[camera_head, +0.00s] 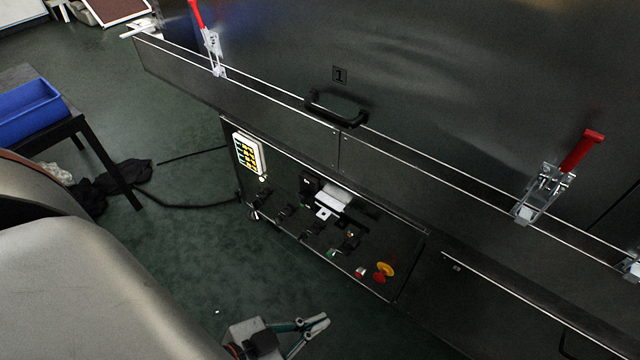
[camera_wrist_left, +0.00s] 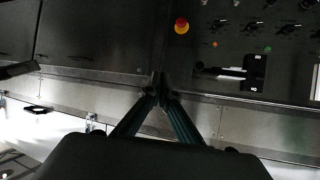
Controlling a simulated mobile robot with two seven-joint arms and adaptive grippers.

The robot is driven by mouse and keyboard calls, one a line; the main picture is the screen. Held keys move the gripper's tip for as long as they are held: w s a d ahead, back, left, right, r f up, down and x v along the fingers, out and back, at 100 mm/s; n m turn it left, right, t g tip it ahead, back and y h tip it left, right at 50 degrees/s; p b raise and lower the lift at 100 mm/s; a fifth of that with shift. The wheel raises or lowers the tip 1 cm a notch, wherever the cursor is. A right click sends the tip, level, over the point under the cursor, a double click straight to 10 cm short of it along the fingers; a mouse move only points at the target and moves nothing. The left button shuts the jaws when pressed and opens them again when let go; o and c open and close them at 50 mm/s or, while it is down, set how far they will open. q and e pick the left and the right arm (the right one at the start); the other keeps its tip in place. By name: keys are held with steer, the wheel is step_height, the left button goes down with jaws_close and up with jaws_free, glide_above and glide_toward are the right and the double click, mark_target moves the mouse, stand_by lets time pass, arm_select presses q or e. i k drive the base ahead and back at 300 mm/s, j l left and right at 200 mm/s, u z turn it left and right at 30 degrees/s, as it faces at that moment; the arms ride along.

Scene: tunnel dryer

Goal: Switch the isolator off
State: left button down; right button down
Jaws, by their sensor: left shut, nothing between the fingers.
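The control panel (camera_head: 330,230) is on the lower front of the dark machine. A black block with white marks like I and O (camera_wrist_left: 255,72), with a pale bar beside it, looks like the isolator; in the head view the block (camera_head: 311,186) and bar sit at the panel's upper middle. I cannot read its setting. My left gripper (camera_head: 319,322) is shut and empty, low in front of the panel and apart from it. In the left wrist view its closed fingertips (camera_wrist_left: 160,86) point toward the machine front. My right gripper is not in view.
A red button on yellow (camera_head: 384,271) sits at the panel's lower right, with several black knobs (camera_head: 288,213) to its left. A black handle (camera_head: 336,108) and red-handled clamps (camera_head: 580,152) stick out above. A table with a blue bin (camera_head: 28,112) stands left.

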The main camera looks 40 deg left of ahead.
mark_target(303, 195)
steer(key=i+j+u, duration=0.2)
steer(key=u, duration=0.25)
steer(key=i+j+u, duration=0.1)
steer(key=i+u, duration=0.25)
steer(key=u, duration=0.15)
